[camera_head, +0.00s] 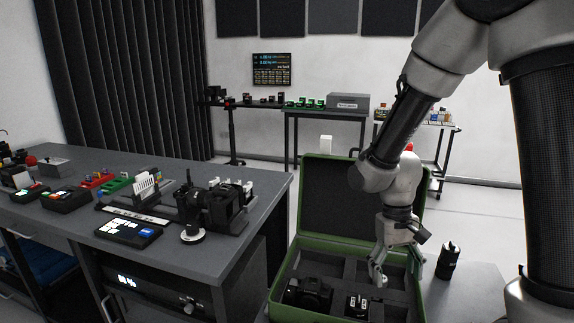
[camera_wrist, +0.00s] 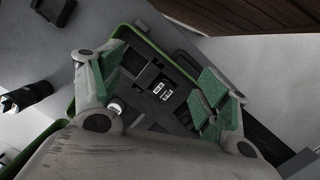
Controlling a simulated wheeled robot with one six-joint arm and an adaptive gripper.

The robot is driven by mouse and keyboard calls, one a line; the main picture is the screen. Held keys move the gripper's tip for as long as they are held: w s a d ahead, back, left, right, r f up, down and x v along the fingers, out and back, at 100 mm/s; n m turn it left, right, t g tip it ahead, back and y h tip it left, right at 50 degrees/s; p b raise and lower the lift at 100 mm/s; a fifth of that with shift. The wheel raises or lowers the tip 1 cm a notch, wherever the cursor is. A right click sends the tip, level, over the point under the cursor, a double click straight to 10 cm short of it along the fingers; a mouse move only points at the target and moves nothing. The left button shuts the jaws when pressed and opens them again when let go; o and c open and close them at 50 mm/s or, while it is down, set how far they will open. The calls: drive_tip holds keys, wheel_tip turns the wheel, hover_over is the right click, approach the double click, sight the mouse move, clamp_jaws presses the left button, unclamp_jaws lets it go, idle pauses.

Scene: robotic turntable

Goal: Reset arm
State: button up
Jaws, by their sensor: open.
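My gripper (camera_head: 378,275) hangs from my arm, pointing down over the right part of an open green case (camera_head: 275,297). In the wrist view my gripper (camera_wrist: 158,92) shows its two green-padded fingers spread apart with nothing held between them. Below and between the fingers is a small black block with white markings (camera_wrist: 160,88), lying in a compartment of the case. The same block shows in the head view (camera_head: 357,304), just left of and below my gripper. A black camera-like device (camera_head: 307,294) lies in the case to its left.
A black bottle (camera_head: 448,261) stands on the grey surface right of the case. The case's raised lid (camera_head: 330,190) stands behind my gripper. A grey workbench (camera_head: 262,190) at left carries a black device (camera_head: 228,207), a keypad (camera_head: 128,232) and several small parts.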

drive_tip(key=s+d+r+t, duration=0.3)
drive_tip(key=s+d+r, duration=0.2)
drive_tip(key=r, duration=0.5)
drive_tip(key=s+d+r+m+t, duration=0.1)
drive_tip(key=s+d+r+t, duration=0.2)
drive_tip(key=r, duration=0.8)
drive_tip(key=s+d, duration=0.2)
drive_tip(key=s, duration=0.1)
drive_tip(key=shift+d+r+t+y, duration=0.25)
drive_tip(key=shift+d+t+y, duration=0.05)
drive_tip(key=shift+y, duration=0.1)
drive_tip(key=shift+c, duration=0.3)
